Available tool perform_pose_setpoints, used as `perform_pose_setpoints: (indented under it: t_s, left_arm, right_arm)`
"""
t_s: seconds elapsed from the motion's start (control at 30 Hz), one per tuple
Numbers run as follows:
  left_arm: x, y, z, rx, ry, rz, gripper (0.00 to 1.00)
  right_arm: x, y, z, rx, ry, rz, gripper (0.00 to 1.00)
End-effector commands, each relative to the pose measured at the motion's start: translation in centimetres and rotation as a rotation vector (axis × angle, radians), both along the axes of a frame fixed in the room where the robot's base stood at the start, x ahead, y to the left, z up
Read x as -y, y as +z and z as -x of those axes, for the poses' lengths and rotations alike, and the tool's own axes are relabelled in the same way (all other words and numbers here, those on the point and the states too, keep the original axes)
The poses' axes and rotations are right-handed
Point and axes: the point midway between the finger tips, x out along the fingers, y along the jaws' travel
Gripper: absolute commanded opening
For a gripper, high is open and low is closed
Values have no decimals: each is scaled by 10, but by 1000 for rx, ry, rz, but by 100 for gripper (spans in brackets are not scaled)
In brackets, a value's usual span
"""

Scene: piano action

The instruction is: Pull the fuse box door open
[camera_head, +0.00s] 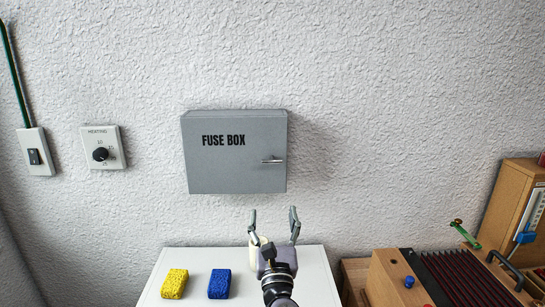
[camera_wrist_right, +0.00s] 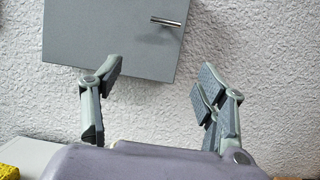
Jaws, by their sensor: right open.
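The grey fuse box (camera_head: 220,170) is mounted on the wall in the middle of the head view. Its door, lettered FUSE BOX, looks shut. A small silver handle (camera_head: 272,160) sits near the door's right edge. My right gripper (camera_head: 273,212) is open and empty, below the handle and below the box's lower edge. In the right wrist view the open fingers (camera_wrist_right: 158,85) stand below and either side of the handle (camera_wrist_right: 166,22), apart from it. The door (camera_wrist_right: 90,40) fills the upper left there. My left gripper is not in view.
A white surface (camera_head: 200,260) below holds a yellow sponge (camera_head: 174,284) and a blue sponge (camera_head: 219,284). A heating dial (camera_head: 103,147) and a switch (camera_head: 35,152) are on the wall at left. A wooden piano action model (camera_head: 400,275) stands at lower right.

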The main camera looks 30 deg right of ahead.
Motion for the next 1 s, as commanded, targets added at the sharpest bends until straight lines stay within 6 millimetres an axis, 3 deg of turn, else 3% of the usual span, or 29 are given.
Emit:
perform_pose_setpoints:
  t_s: [0.13, 0.27, 0.8, 1.0]
  left_arm:
    - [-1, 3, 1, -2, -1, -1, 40]
    - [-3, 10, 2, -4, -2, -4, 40]
    - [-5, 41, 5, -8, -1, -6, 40]
    - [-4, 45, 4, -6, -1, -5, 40]
  right_arm:
    - [4, 21, 2, 18, -29, 48, 67]
    - [12, 29, -11, 17, -29, 47, 67]
    - [68, 71, -102, 16, -28, 42, 67]
    - [81, 79, -124, 15, -27, 42, 67]
